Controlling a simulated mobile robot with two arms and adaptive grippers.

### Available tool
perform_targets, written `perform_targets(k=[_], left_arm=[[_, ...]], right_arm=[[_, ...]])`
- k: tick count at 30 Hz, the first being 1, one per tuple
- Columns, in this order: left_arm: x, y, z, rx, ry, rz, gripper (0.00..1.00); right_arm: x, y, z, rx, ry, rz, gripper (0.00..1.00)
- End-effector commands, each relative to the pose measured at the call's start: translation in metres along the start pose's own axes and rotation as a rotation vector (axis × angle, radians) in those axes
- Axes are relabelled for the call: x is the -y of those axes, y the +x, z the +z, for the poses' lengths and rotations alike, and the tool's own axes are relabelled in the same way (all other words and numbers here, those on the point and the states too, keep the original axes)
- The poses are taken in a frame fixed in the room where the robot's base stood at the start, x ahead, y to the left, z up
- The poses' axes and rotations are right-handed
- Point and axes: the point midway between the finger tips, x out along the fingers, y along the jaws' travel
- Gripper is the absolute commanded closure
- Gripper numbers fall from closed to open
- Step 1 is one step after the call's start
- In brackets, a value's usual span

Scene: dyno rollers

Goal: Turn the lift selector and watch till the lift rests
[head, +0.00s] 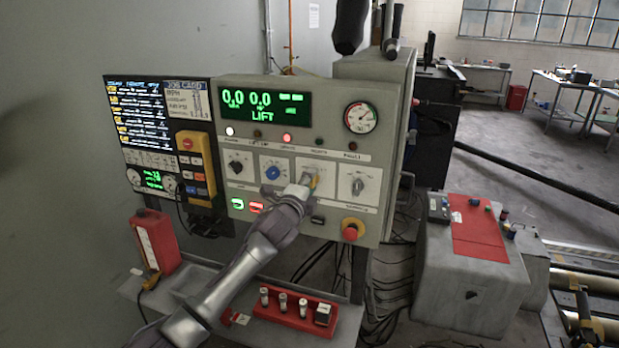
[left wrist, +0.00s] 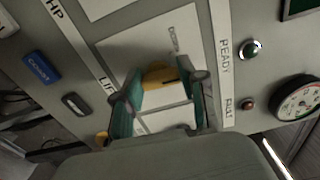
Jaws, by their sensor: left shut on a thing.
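The control panel (head: 300,215) stands in front of me, and its green display (head: 265,105) reads 0.0, 0.0 and LIFT. My left gripper (head: 309,180) reaches up to the third control in its knob row and largely hides it in the head view. In the left wrist view, the teal fingers of my left gripper (left wrist: 160,92) are shut on a yellow selector knob (left wrist: 160,75), in front of a white plate. A label starting with LI shows beside that plate. My right gripper is not in view. The lift itself I cannot make out clearly.
A black knob (head: 235,167), a blue knob (head: 272,173) and a grey knob (head: 358,185) share the row. A red emergency button (head: 351,231) is below right, a round gauge (head: 361,117) above. A red tray (head: 295,313) of small parts lies below. Rollers (head: 590,322) are at far right.

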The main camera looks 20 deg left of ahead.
Motion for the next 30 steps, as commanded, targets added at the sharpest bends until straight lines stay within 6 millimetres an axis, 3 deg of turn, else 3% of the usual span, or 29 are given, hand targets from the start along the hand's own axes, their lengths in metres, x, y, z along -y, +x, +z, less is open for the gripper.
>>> perform_targets(k=[15,30], left_arm=[[0.001,0.000,-0.001,0.000,0.453,0.004,0.93],[0.000,0.000,-0.002,-0.001,0.645,0.003,0.93]], right_arm=[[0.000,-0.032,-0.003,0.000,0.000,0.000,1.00],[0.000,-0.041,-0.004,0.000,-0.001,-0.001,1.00]])
